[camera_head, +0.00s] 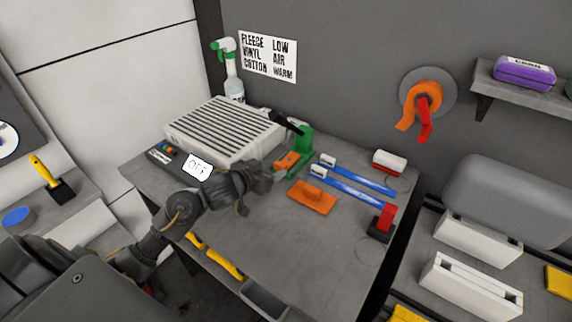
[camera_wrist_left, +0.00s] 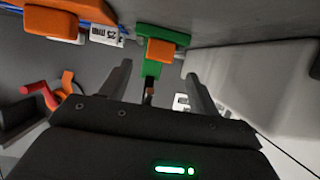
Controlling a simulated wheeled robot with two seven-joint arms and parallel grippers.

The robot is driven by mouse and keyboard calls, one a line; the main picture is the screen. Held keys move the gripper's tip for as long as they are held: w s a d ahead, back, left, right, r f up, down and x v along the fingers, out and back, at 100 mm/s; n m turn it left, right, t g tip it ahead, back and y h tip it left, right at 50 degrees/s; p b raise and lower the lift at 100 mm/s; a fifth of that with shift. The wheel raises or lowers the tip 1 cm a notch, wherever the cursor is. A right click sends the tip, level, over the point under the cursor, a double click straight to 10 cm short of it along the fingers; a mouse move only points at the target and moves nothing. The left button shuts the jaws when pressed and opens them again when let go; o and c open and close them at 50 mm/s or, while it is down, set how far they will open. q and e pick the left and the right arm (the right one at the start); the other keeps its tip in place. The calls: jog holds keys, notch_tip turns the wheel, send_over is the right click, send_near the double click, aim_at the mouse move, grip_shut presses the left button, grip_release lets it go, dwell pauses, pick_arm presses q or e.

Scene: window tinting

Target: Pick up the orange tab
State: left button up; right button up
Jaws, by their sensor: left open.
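The orange tab (camera_head: 287,161) is a small block at the green tool (camera_head: 302,145) with a black handle, on the grey table near the vented box. In the left wrist view the orange tab (camera_wrist_left: 160,52) sits on the green body (camera_wrist_left: 152,66), ahead of the fingers. My left gripper (camera_head: 268,177) reaches in from the left, just short of the tab. In the left wrist view its two fingers (camera_wrist_left: 157,75) are apart with nothing held between them, and the tab appears between and beyond their tips. My right gripper is not in view.
The white slatted box (camera_head: 222,130) stands left of the tool. An orange squeegee (camera_head: 312,197) and blue strips (camera_head: 355,180) lie to the right. A red and black block (camera_head: 382,222) is at the right edge. The table front is mostly clear.

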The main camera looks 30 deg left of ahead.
aim_at(280, 164)
pick_arm(q)
jog(key=shift+x, duration=2.55)
jog(key=shift+r, duration=0.15)
jog(key=c, duration=1.1)
jog(key=shift+r, duration=0.1)
jog(key=shift+r, duration=0.55)
notch_tip(280, 164, up, 2)
jog(key=shift+r+p, duration=0.1)
jog(key=shift+p, duration=0.25)
jog(key=s, duration=0.6)
jog(key=s+a, duration=0.1)
jog(key=s, duration=0.5)
jog(key=s+a+b, duration=0.1)
jog(key=s, duration=0.5)
